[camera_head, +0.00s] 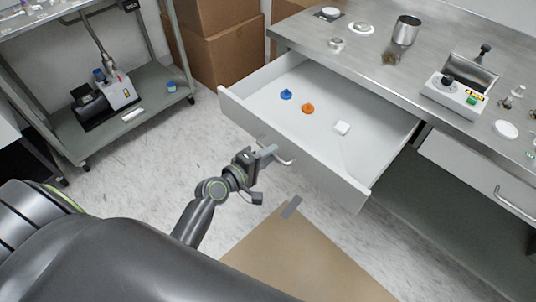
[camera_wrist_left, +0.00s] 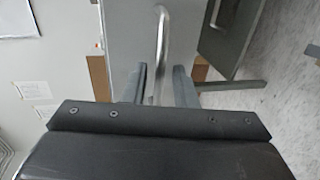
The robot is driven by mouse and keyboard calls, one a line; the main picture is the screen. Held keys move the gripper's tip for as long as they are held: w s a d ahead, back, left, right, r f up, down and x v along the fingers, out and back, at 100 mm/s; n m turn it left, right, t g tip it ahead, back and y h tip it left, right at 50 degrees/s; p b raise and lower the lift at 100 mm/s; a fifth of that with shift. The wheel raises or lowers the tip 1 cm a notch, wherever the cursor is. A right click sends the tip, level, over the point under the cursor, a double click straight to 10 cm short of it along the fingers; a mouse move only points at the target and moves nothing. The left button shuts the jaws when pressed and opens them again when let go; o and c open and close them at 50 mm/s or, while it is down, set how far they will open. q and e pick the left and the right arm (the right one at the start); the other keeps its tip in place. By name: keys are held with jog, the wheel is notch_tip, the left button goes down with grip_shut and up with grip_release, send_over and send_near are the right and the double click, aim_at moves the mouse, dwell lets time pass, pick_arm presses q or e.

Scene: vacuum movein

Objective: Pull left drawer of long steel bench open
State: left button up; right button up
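The left drawer (camera_head: 307,152) of the long steel bench (camera_head: 372,68) stands far out, with its white interior showing. A blue piece (camera_head: 286,94), an orange piece (camera_head: 308,108) and a white block (camera_head: 342,128) lie in it. Its bar handle (camera_head: 284,160) is on the front panel; the handle also shows in the left wrist view (camera_wrist_left: 161,42). My left gripper (camera_head: 262,172) is at the handle. In the left wrist view its two fingers (camera_wrist_left: 160,76) are apart, one on each side of the bar, with gaps showing. My right gripper is not in view.
A closed drawer with a handle (camera_head: 505,201) is to the right. The bench top holds a metal cup (camera_head: 406,30) and a white device (camera_head: 453,96). Cardboard boxes (camera_head: 222,58) stand behind, a grey cart (camera_head: 140,110) at left. A brown mat (camera_head: 305,262) lies on the floor.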

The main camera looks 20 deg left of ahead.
pick_arm(q)
jog(key=shift+o, duration=0.2)
jog(key=shift+s, duration=0.1)
jog(key=b+v, duration=0.1)
jog(key=v, duration=1.1)
jog(key=shift+f, duration=0.1)
